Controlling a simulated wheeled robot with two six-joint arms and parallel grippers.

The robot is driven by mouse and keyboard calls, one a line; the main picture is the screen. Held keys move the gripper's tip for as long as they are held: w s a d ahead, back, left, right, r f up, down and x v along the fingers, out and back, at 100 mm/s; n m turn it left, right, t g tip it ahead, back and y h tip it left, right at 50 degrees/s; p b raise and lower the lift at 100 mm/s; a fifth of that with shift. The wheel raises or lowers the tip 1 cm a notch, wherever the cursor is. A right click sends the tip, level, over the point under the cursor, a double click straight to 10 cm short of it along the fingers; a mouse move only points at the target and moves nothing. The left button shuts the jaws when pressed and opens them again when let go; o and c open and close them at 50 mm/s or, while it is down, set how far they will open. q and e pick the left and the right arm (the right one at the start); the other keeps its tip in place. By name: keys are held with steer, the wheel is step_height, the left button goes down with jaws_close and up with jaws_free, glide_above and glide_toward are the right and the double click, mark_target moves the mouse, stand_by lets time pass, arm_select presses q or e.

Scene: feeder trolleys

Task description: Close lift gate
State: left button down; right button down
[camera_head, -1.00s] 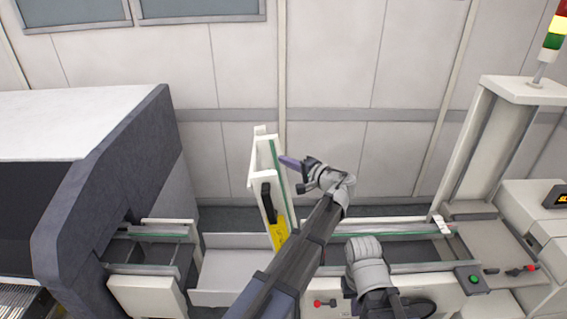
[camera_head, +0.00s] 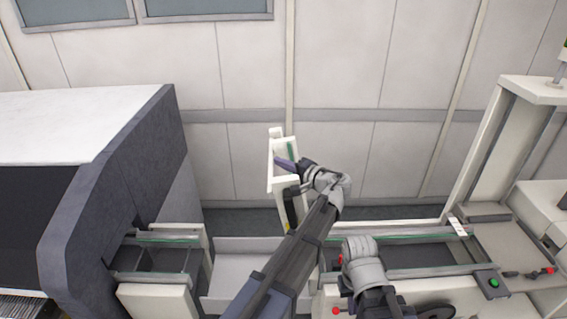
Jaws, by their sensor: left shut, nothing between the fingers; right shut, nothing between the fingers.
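The lift gate (camera_head: 272,165) is a white frame with a green strip, raised steeply above the gap between the left machine and the right conveyor. Its black handle (camera_head: 291,208) is partly visible; my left arm covers most of its lower part. My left gripper (camera_head: 284,163) is shut and empty, its purple-grey fingers pointing left across the upper gate. I cannot tell whether they touch it. A grey joint of my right arm shows at the lower middle, over the conveyor's near side; its fingers are not visible.
The conveyor (camera_head: 420,233) with green-edged rails lies to the right. A grey-and-white machine stands left, with a short rail section (camera_head: 165,237) beside it. A pale tray (camera_head: 245,257) lies in the gap. Green (camera_head: 494,283) and red (camera_head: 337,311) buttons are on the near side.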

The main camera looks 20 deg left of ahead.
arm_select(q)
steer(key=s+a+f+n+h+b, duration=0.2)
steer(key=s+a+f+h+b, duration=0.3)
steer(key=a+f, duration=0.65)
steer(key=s+a+f+n+h+b, duration=0.1)
steer(key=s+a+f+n+b, duration=0.1)
steer(key=a+f+b, duration=0.75)
steer(key=a+f+h+b, duration=0.1)
steer(key=a+f+b, duration=0.2)
steer(key=f+b, duration=0.5)
steer(key=s+a+f+n+h+b, duration=0.1)
steer(key=a+f+b, duration=0.2)
steer(key=f+b, duration=0.4)
steer(key=s+a+f+n+h+b, duration=0.1)
steer(key=a+f+b, duration=0.2)
steer(key=f+b, duration=0.5)
step_height(320, 180, down, 6)
steer(key=shift+h+b, duration=0.3)
steer(key=shift+s, duration=0.1)
